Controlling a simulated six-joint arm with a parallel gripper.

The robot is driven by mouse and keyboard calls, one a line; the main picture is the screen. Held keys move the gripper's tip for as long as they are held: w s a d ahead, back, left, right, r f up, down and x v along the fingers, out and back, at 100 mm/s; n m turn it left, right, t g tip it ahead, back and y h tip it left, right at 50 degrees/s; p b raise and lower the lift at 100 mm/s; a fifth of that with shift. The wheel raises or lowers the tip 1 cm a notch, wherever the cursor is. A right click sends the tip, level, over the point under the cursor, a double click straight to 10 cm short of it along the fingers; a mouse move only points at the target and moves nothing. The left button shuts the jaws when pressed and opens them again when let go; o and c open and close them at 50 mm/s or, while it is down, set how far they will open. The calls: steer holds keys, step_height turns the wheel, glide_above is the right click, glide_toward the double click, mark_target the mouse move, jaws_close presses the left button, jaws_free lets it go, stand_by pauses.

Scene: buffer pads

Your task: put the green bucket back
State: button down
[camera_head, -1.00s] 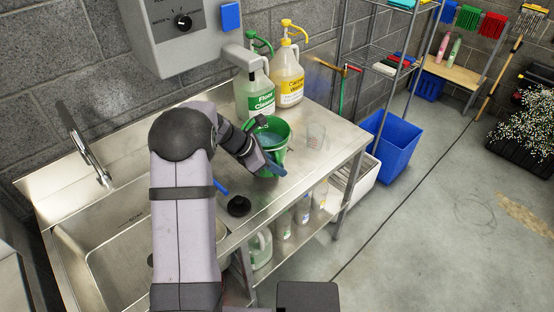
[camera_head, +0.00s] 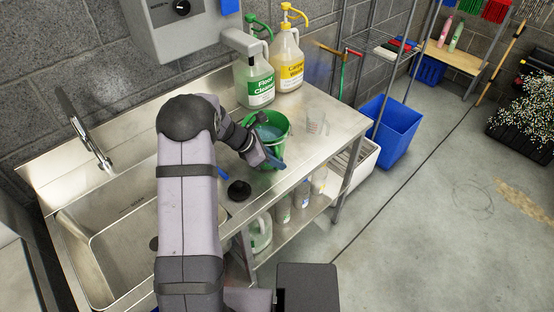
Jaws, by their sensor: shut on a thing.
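The green bucket (camera_head: 281,124) stands upright on the steel counter (camera_head: 325,140), right of the sink, with bluish liquid showing inside. My gripper (camera_head: 272,160) is at the bucket's near side, shut on it; the dark fingers hide part of its front wall. I cannot tell whether the bucket's base touches the counter.
A floor cleaner jug (camera_head: 255,80) and a yellow-labelled jug (camera_head: 287,62) stand behind the bucket. A black round piece (camera_head: 239,191) lies near the counter's front edge. The sink (camera_head: 120,240) is to the left. A blue bin (camera_head: 390,130) stands on the floor at right.

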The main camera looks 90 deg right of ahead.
steer(key=shift+d+f+b, duration=0.15)
steer(key=shift+f+b, duration=0.15)
steer(key=c, duration=1.7)
jaws_free()
steer(key=shift+a+f, duration=0.1)
steer(key=shift+a, duration=0.1)
steer(key=shift+c, duration=0.2)
steer(key=shift+r+p, duration=0.4)
steer(key=shift+r, duration=0.15)
steer(key=b+v, duration=0.2)
steer(key=v, duration=0.9)
steer(key=shift+w+a+r+b, duration=0.2)
steer(key=shift+w+r+b, duration=0.05)
steer(key=shift+w+b, duration=0.05)
